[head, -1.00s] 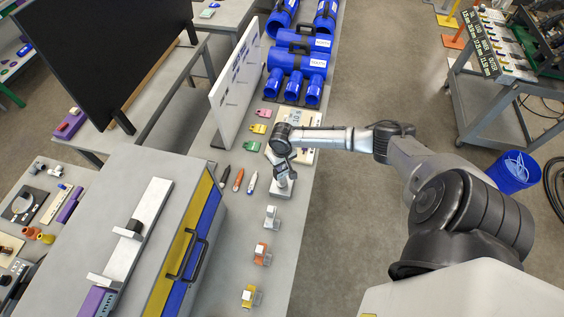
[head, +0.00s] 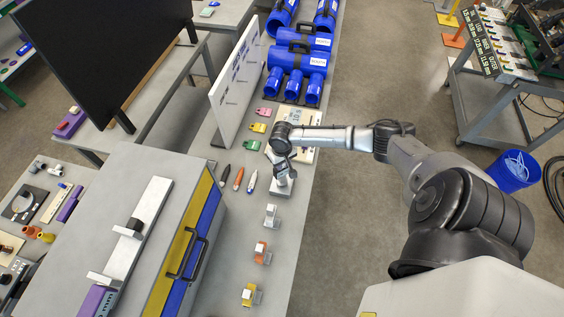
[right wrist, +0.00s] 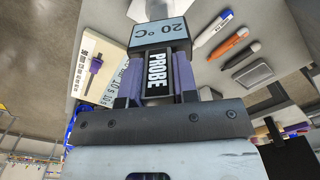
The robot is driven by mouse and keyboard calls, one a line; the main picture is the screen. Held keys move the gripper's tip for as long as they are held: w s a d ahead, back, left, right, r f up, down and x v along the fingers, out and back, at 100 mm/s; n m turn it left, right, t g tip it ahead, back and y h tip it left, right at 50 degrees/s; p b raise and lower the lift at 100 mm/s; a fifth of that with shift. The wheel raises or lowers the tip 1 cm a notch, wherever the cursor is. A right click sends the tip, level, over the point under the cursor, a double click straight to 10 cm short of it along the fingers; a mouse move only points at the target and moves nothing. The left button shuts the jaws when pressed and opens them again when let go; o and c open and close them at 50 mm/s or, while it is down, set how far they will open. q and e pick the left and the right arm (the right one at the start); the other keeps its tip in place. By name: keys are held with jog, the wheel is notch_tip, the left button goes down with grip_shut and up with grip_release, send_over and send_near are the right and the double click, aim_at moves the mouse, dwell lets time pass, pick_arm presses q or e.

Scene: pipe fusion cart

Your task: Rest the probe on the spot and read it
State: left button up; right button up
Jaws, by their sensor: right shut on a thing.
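The probe (right wrist: 158,66) is a dark block with a white "PROBE" label. Its pale blue display (right wrist: 160,33) reads "20 °C", upside down in the right wrist view. My right gripper (right wrist: 156,82) is shut on the probe, one finger on each side. In the head view my right gripper (head: 281,174) points down over a light grey block (head: 282,189) on the long bench. The probe's tip is hidden, so I cannot tell whether it touches anything. The spot cannot be made out. My left gripper is not in view.
Dark, orange and blue-white pens (head: 238,179) lie left of the gripper. A printed card (right wrist: 97,67) lies beside the probe. Small clamp-like pieces (head: 271,215) stand along the bench's front. A white upright board (head: 236,82) and blue pipe clamps (head: 300,62) stand farther back.

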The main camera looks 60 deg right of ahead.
jog(key=shift+f, duration=0.3)
dwell(0.4)
jog(key=shift+f, duration=0.2)
dwell(0.4)
jog(key=shift+f, duration=0.1)
dwell(0.7)
dwell(0.7)
jog(key=shift+f, duration=0.15)
dwell(0.6)
dwell(0.8)
